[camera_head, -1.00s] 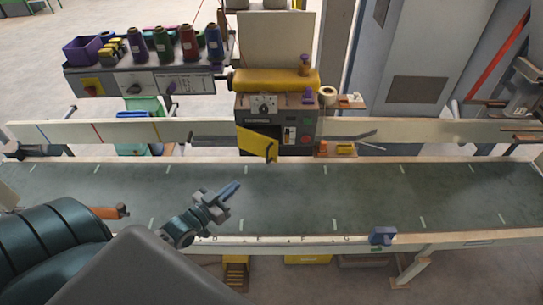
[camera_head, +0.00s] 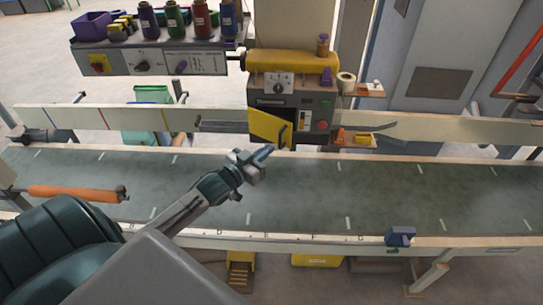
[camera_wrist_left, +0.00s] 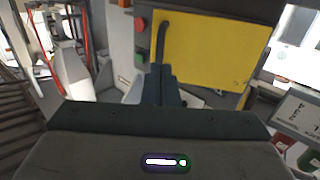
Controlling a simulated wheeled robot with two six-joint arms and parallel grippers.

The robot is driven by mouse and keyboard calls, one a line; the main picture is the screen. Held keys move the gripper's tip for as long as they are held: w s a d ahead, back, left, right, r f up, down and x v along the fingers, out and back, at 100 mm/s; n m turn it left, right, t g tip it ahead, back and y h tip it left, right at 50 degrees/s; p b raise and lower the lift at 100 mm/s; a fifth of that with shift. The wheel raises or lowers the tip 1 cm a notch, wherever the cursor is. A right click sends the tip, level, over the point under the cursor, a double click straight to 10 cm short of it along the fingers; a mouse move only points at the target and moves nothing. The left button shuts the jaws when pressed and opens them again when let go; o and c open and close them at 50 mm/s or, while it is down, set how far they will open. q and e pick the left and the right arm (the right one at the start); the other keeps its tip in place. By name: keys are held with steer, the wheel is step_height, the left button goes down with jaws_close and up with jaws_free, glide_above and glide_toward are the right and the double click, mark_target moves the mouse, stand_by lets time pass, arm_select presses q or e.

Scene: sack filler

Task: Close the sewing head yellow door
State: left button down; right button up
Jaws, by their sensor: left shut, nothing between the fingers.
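The sewing head (camera_head: 290,95) stands behind the conveyor, a grey box with a dial and a red button. Its yellow door (camera_head: 268,127) hangs at the lower left of the front, standing open at an angle, with a dark handle (camera_head: 283,134) on its right edge. In the left wrist view the yellow door (camera_wrist_left: 215,55) fills the upper right, and the dark handle (camera_wrist_left: 160,40) is at its left edge. My left gripper (camera_head: 266,152) is shut and empty, just below and in front of the door. Its fingers (camera_wrist_left: 158,84) point toward the handle. Whether they touch it cannot be told.
The green conveyor belt (camera_head: 300,190) runs across below, its top mostly clear. A pale rail (camera_head: 85,117) crosses behind it. A shelf with thread cones (camera_head: 175,20) stands at the back left. A blue clamp (camera_head: 400,236) sits on the front rail.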

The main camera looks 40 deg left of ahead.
mark_target(274, 129)
arm_select(q)
steer(key=shift+w+d+b, duration=0.2)
steer(key=shift+w+b, duration=0.45)
steer(key=shift+w, duration=0.75)
arm_select(e)
steer(key=shift+a+f, duration=0.3)
steer(key=shift+f, duration=0.3)
steer(key=shift+a+f, duration=0.25)
steer(key=shift+f, duration=0.3)
steer(key=shift+d, duration=0.3)
arm_select(q)
steer(key=shift+d, duration=0.1)
arm_select(e)
steer(key=shift+w, duration=0.1)
